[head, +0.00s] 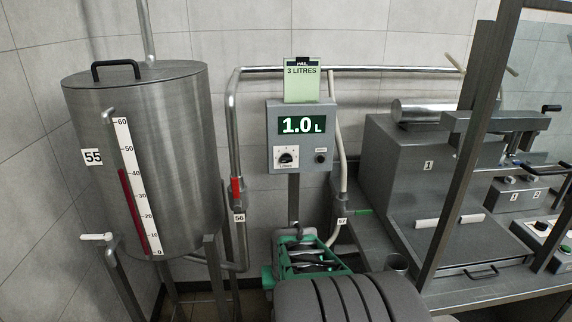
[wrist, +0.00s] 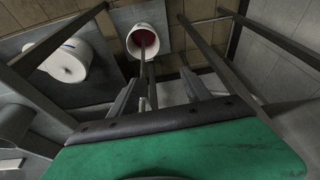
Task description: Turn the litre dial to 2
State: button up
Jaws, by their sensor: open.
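The litre dial (head: 287,157) is a black knob on a white plate, low on the left of a grey control box (head: 300,110). Its pointer is too small to read. The box display (head: 302,125) reads 1.0 L in green-lit digits. A small black button or knob (head: 320,158) sits right of the dial. My gripper (head: 300,245), green and dark, is below the box, apart from the dial. It is open and nothing shows in it. In the wrist view my gripper (wrist: 160,88) points towards the floor area, and the dial is not in that view.
A green card (head: 302,82) above the box says 3 LITRES. A steel tank (head: 175,150) marked 55 stands left. A red-handled valve (head: 236,190) and pipes flank the box. A grey machine (head: 400,160) stands right. The wrist view shows a white pail (wrist: 147,45) with red inside.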

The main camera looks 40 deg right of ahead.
jog(key=w+d+r+t+h, duration=0.2)
jog(key=w+d+t+h, duration=0.1)
jog(key=w+d, duration=0.55)
jog(key=t+h, duration=0.6)
jog(key=t, duration=0.3)
send_near(287, 161)
jog(key=x, duration=0.2)
jog(key=shift+m, duration=0.3)
jog(key=p+x, duration=0.2)
jog(key=x, duration=0.5)
jog(key=shift+w+d, duration=0.15)
jog(key=shift+c, duration=0.4)
grip_shut()
